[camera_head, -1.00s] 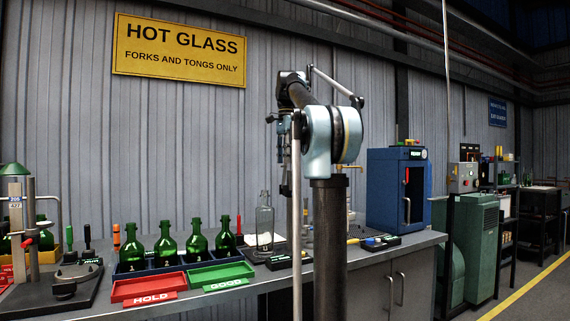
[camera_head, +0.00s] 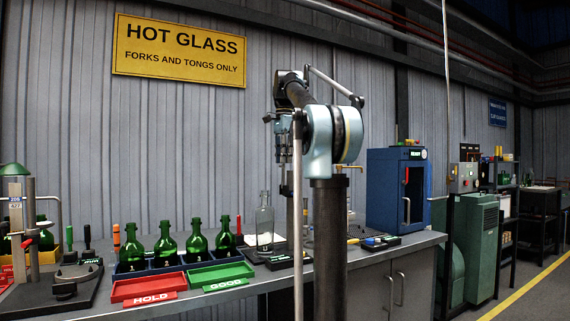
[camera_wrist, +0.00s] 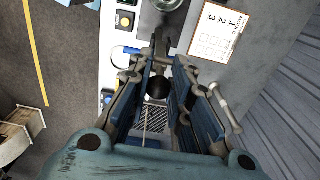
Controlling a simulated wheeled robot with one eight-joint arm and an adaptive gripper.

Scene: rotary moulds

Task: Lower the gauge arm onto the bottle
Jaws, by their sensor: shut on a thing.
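A clear glass bottle (camera_head: 264,222) stands upright on the bench, left of my arm, in the head view. In the wrist view a round glass shape (camera_wrist: 167,4), apparently the bottle from above, is cut by the top edge. My gripper (camera_wrist: 158,84) points down over the bench. Its blue pads are shut on a dark round knob (camera_wrist: 157,88), which I take to be on the gauge arm (camera_wrist: 158,50); its dark metal runs towards the glass shape. In the head view my gripper (camera_head: 282,152) is above the bench. My arm hides much of the gauge there, so contact with the bottle cannot be told.
Several green bottles (camera_head: 164,247) stand in a blue rack behind a red HOLD tray (camera_head: 148,287) and a green GOOD tray (camera_head: 221,275). A blue cabinet (camera_head: 385,190) stands on the right. In the wrist view a numbered sheet (camera_wrist: 220,30) lies beside the gauge.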

